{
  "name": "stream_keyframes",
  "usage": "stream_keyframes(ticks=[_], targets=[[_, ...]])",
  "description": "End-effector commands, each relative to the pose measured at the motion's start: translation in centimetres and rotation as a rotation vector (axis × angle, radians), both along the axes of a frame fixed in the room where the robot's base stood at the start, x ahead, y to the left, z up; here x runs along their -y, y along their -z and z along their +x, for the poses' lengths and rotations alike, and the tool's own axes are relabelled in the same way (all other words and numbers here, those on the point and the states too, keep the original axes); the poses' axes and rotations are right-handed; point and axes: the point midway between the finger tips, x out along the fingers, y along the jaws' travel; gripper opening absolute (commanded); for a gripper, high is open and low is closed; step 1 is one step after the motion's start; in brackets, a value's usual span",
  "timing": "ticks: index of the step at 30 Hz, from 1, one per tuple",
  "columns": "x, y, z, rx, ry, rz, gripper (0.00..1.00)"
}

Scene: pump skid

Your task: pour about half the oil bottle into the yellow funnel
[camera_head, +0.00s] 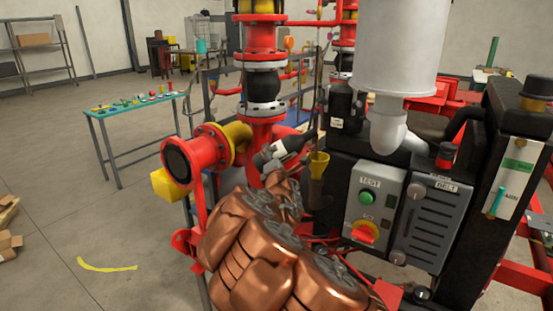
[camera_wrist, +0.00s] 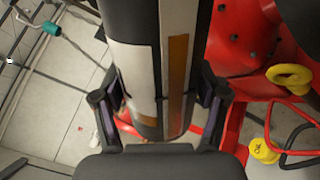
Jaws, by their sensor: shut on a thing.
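The oil bottle (camera_head: 289,146) is dark with a pale label. In the head view it lies strongly tilted, its narrow end toward the upper right, close above and slightly left of the yellow funnel (camera_head: 319,158). No oil stream can be made out. In the wrist view the bottle (camera_wrist: 146,60) fills the middle, with a white label and an amber strip. My gripper (camera_wrist: 160,95) is shut on it, one finger on each side. My copper-coloured arm hides most of the gripper in the head view. The funnel cannot be made out in the wrist view.
A dark bottle-shaped container (camera_head: 341,107) stands behind the funnel. A control box with a green button (camera_head: 367,197) is to its right. Red flanged pipes (camera_head: 262,40) rise behind the bottle. A yellow cap (camera_wrist: 263,150) and red pipework lie right in the wrist view. Floor at left is open.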

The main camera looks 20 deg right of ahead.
Motion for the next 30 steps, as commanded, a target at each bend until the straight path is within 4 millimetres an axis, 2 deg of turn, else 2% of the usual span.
stream_keyframes(ticks=[30], targets=[[-0.13, -0.18, 0.08, 0.015, 0.0, 0.025, 0.28]])
